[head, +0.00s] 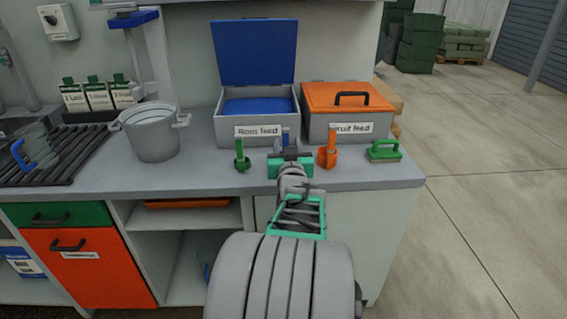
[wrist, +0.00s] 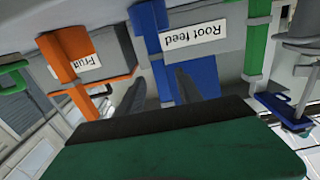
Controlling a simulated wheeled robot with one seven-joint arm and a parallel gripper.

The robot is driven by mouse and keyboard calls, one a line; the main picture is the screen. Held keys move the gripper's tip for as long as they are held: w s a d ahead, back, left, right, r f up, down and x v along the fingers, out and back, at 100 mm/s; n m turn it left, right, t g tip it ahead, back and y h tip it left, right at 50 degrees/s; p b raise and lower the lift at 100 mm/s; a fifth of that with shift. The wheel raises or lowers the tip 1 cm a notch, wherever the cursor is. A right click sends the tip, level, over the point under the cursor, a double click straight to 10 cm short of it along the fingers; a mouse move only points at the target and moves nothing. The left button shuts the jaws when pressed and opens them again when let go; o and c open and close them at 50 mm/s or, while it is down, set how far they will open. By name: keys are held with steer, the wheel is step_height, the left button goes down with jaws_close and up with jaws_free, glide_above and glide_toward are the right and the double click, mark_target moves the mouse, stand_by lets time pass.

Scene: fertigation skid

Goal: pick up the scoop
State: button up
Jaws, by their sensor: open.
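A blue scoop (head: 286,134) stands on the counter in front of the root feed bin, mostly hidden behind my gripper in the head view. Its upright blue handle (wrist: 149,28) shows in the wrist view, which is upside down. My gripper (head: 290,155) is open, pointing at the blue scoop; its two dark fingers (wrist: 160,76) appear on either side of the blue handle's line. I cannot tell whether they touch it. A green scoop (head: 241,156) stands to the left and an orange scoop (head: 327,151) to the right, both apart from my gripper.
The root feed bin (head: 232,122) has its blue lid raised. The fruit feed bin (head: 330,98) is shut under an orange lid. A green brush (head: 384,151) lies at the right. A grey bucket (head: 152,135) and a black rack (head: 62,168) stand left. The counter's front strip is clear.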

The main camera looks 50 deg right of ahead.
steer(key=x, duration=0.5)
steer(key=shift+w+a+f, duration=0.1)
steer(key=shift+w+a, duration=0.05)
steer(key=shift+a, duration=0.05)
jaws_close()
stand_by(1.1)
